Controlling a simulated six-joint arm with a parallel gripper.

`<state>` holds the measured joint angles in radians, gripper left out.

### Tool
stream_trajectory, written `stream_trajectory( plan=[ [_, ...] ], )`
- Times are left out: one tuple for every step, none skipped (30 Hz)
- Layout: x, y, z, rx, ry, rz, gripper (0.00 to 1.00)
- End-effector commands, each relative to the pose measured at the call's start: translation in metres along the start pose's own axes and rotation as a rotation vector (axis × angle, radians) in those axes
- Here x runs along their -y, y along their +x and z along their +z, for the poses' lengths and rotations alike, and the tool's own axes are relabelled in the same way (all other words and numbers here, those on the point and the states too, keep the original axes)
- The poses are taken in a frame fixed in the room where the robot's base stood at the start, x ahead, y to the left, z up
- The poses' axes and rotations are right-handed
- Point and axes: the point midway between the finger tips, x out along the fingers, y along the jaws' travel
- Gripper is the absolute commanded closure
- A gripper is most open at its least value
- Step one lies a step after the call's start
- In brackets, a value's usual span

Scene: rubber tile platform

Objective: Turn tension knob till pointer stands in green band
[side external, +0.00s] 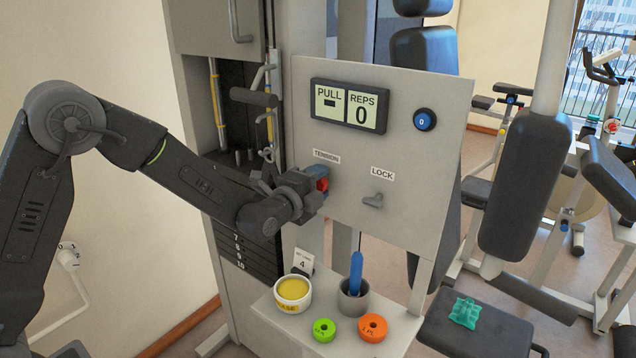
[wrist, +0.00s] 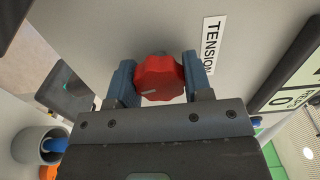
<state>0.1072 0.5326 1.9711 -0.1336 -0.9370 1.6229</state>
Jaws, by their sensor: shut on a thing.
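The red tension knob (wrist: 160,78) is on the grey panel (side external: 430,115), beside the TENSION label (wrist: 210,45). My gripper (wrist: 159,80) is shut on the knob, with one blue finger on each side of it. In the side external view, my gripper (side external: 318,183) reaches the panel from the left and only a small part of the red knob (side external: 323,184) shows. The display (side external: 347,106) reads PULL with a short dark bar and REPS 0. I cannot make out a pointer or a green band on the panel.
A grey LOCK lever (side external: 373,201) sticks out right of the knob, and a blue button (side external: 424,120) is above it. Below, a shelf (side external: 335,345) holds a tub of yellow grease (side external: 292,290), a cup (side external: 354,300) with a blue tool, and green and orange rings (side external: 373,327).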

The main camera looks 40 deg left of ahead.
Motion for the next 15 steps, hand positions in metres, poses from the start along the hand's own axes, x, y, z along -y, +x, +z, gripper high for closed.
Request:
stream_trajectory(
  plan=[
    [0.0009, 0.0005, -0.0007, -0.002, 0.041, -0.003, 0.78],
    [0.0009, 0.0005, -0.0007, -0.002, 0.067, -0.003, 0.78],
    [0.0009, 0.0005, -0.0007, -0.002, 0.099, -0.003, 0.78],
    [0.0009, 0.0005, -0.0007, -0.002, 0.121, -0.003, 0.78],
    [0.0008, 0.0005, -0.0007, -0.002, 0.143, -0.003, 0.78],
    [0.0008, 0.0005, -0.0007, -0.002, 0.17, -0.003, 0.78],
    [0.0008, 0.0005, -0.0007, -0.002, 0.191, -0.003, 0.78],
    [0.0008, 0.0005, -0.0007, -0.002, 0.209, -0.003, 0.78],
    [0.0007, 0.0005, -0.0007, -0.002, 0.232, -0.003, 0.78],
    [0.0007, 0.0005, -0.0007, -0.002, 0.249, -0.003, 0.78],
    [0.0007, 0.0005, -0.0007, -0.002, 0.263, -0.003, 0.78],
    [0.0007, 0.0005, -0.0007, -0.002, 0.282, -0.003, 0.78],
    [0.0006, 0.0005, -0.0007, -0.001, 0.294, -0.003, 0.78],
    [0.0006, 0.0005, -0.0007, -0.001, 0.306, -0.003, 0.78],
    [0.0006, 0.0005, -0.0007, -0.001, 0.318, -0.003, 0.78]
  ],
)
